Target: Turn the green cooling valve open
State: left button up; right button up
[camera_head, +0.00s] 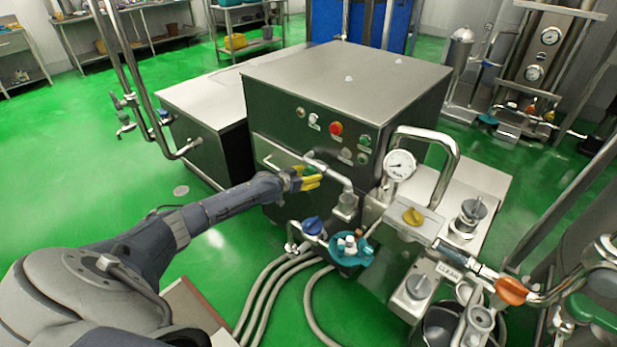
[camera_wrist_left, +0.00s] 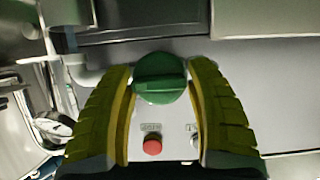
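My left gripper (camera_head: 308,180) has yellow fingers and is in front of the dark metal cabinet in the head view. In the left wrist view it (camera_wrist_left: 163,75) is open. A round green knob with a raised bar (camera_wrist_left: 160,80) sits between the fingertips there. My right gripper is not in view.
The cabinet (camera_head: 345,80) carries a red button (camera_head: 336,128) and several small controls. Below the gripper stand a blue knob (camera_head: 312,226) and a teal valve (camera_head: 350,248) with hoses. A gauge (camera_head: 401,165) and bent pipe stand to the right. Green floor is clear at left.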

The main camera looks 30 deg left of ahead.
pick_arm(q)
jog(key=o, duration=0.3)
jog(key=shift+o, duration=0.2)
jog(key=shift+s, duration=0.4)
jog(key=v, duration=1.1)
jog(key=shift+r, duration=0.2)
